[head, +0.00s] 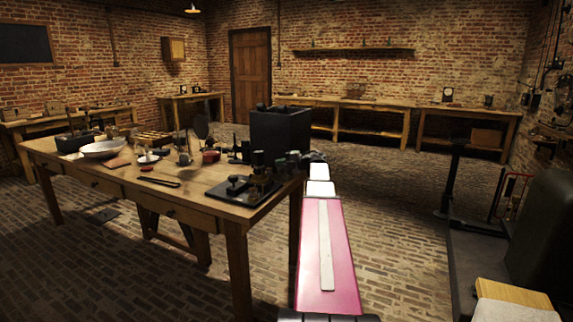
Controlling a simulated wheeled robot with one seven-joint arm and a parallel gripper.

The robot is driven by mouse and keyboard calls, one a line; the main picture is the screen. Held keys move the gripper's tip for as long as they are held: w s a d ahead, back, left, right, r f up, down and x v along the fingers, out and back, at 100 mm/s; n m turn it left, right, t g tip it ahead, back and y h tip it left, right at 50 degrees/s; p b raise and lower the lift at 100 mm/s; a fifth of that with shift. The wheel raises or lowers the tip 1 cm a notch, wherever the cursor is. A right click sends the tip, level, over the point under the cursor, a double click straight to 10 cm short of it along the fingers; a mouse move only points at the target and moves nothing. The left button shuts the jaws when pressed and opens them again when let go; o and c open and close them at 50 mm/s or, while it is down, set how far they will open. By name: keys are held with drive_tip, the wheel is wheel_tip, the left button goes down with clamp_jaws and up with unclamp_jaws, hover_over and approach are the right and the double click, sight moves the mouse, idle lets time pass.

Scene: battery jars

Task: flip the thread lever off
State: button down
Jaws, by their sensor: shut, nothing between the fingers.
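A dark flat-based apparatus (238,188) with a round knob and short upright posts stands at the near right corner of the wooden table (205,211). I cannot make out which small part is the thread lever. My arm reaches forward from the bottom of the picture. My gripper (292,160) seems to be the dark end beside the arm's white links, close to the apparatus and the table's right edge. It is shut, with nothing visible in it. Its fingertips blend with the dark posts, so I cannot tell whether they touch anything.
A large black box (280,130) stands behind the apparatus. A white bowl (102,149), a dark tong-like tool (159,182) and several small instruments lie farther left. A dark stand (455,180) rises at the right. The brick floor between is clear.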

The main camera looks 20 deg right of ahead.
drive_tip(key=x, duration=0.8)
drive_tip(key=shift+w+a+r, duration=0.3)
drive_tip(key=shift+w+r, duration=0.05)
drive_tip(key=shift+w, duration=0.05)
drive_tip(key=shift+s, duration=0.1)
